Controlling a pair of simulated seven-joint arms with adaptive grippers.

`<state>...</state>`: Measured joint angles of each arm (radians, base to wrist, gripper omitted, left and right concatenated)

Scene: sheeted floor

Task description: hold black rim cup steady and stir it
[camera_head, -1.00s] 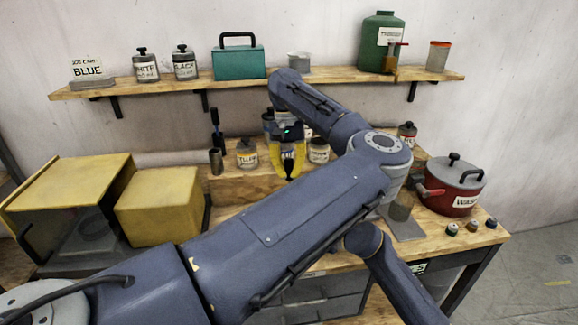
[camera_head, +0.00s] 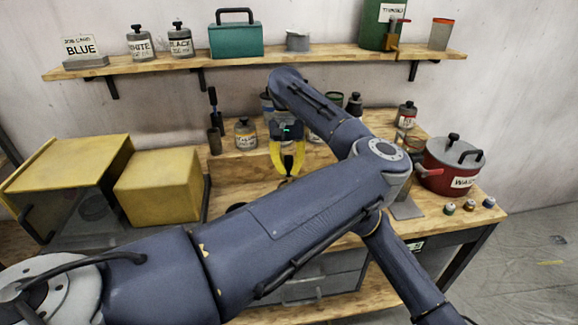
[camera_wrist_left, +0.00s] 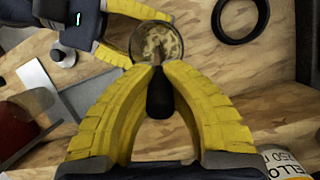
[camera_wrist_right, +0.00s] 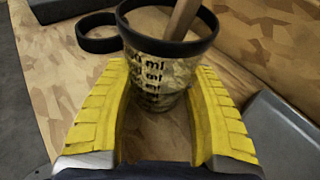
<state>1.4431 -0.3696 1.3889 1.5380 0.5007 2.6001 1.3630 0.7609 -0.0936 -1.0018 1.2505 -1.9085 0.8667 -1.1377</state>
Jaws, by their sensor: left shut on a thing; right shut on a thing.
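The black rim cup (camera_wrist_right: 158,75) is clear with ml marks and stands between the yellow fingers of my right gripper (camera_wrist_right: 152,115), which is shut on it. The cup (camera_wrist_left: 157,42) also shows from above in the left wrist view, with pale mottled contents. My left gripper (camera_wrist_left: 158,72) is shut on the dark handle of a stirrer (camera_wrist_left: 160,95), whose far end is in the cup. The stirrer's wooden shaft (camera_wrist_right: 184,18) leans against the rim in the right wrist view. In the head view my left gripper (camera_head: 287,165) points down over the bench; my arm hides the cup.
A black ring (camera_wrist_left: 240,15) lies on the wood near the cup. The YELLOW bottle (camera_wrist_left: 287,160) stands close to my left gripper. A red pot (camera_head: 450,168), a grey plate (camera_head: 405,209) and small pots are at the right. Yellow boxes (camera_head: 160,185) are at the left.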

